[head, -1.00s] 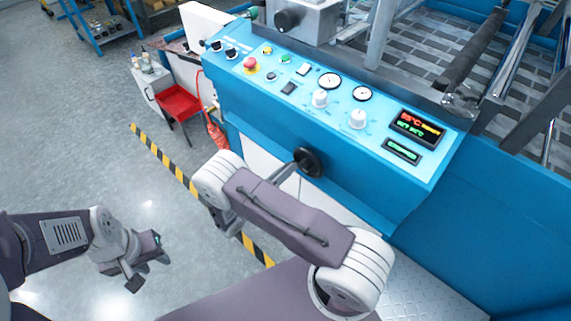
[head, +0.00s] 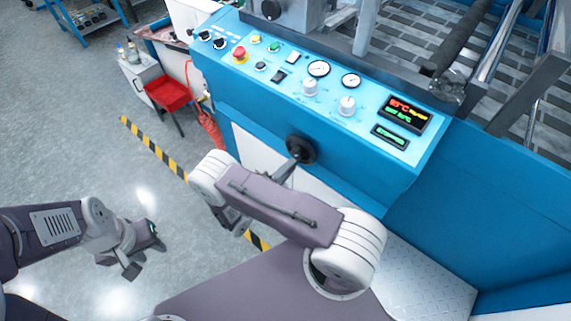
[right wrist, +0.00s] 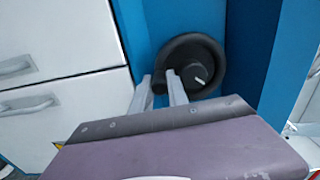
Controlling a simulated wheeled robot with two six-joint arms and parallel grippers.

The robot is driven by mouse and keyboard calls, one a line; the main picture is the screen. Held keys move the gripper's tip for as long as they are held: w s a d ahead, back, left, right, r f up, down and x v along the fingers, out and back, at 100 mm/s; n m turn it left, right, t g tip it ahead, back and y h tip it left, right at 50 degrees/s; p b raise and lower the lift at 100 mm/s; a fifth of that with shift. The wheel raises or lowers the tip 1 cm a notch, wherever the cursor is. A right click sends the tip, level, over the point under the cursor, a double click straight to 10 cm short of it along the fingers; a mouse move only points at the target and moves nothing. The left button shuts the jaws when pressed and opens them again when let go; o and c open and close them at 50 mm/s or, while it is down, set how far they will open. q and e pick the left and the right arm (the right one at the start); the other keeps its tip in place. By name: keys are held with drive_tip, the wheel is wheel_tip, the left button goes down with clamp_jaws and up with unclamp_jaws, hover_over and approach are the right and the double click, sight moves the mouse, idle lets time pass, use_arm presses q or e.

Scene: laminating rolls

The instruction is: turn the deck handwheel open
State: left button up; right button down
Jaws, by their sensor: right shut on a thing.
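The deck handwheel (head: 301,149) is a dark round wheel on the front face of the blue machine, below the control panel. It also shows in the right wrist view (right wrist: 204,66), with a small white mark on its hub. My right gripper (head: 291,162) reaches the wheel from below left in the head view. In the right wrist view its fingers (right wrist: 160,82) are shut on the left part of the wheel's rim. My left gripper (head: 143,252) hangs over the floor at lower left, away from the machine; its jaw gap is unclear.
The blue control panel (head: 262,87) with knobs, gauges and a red emergency button (head: 240,55) lies above the wheel. White drawers (right wrist: 55,110) stand left of it in the wrist view. A red stool (head: 168,92) and striped floor tape (head: 150,146) are to the left.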

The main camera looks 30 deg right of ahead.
sight(304, 164)
drive_tip(key=n, duration=0.1)
drive_tip(key=s+n, duration=0.1)
drive_tip(key=n, duration=0.1)
drive_tip(key=shift+s+d+n+p, duration=0.25)
drive_tip(key=shift+d+n+p, duration=0.05)
drive_tip(key=shift+p, duration=0.05)
drive_tip(key=shift+s+d+r+n+p, duration=0.2)
drive_tip(key=shift+s+n, duration=0.15)
drive_tip(key=shift+n, duration=0.5)
drive_tip(key=shift+s+d+r+n+p, duration=0.15)
drive_tip(key=shift+s+n, duration=0.15)
drive_tip(key=shift+n, duration=0.55)
drive_tip(key=shift+f, duration=0.1)
drive_tip(key=c, duration=1.6)
unclamp_jaws()
drive_tip(key=shift+o, duration=0.2)
drive_tip(key=shift+a, duration=0.1)
drive_tip(key=v, duration=0.9)
drive_tip(key=shift+s, duration=0.1)
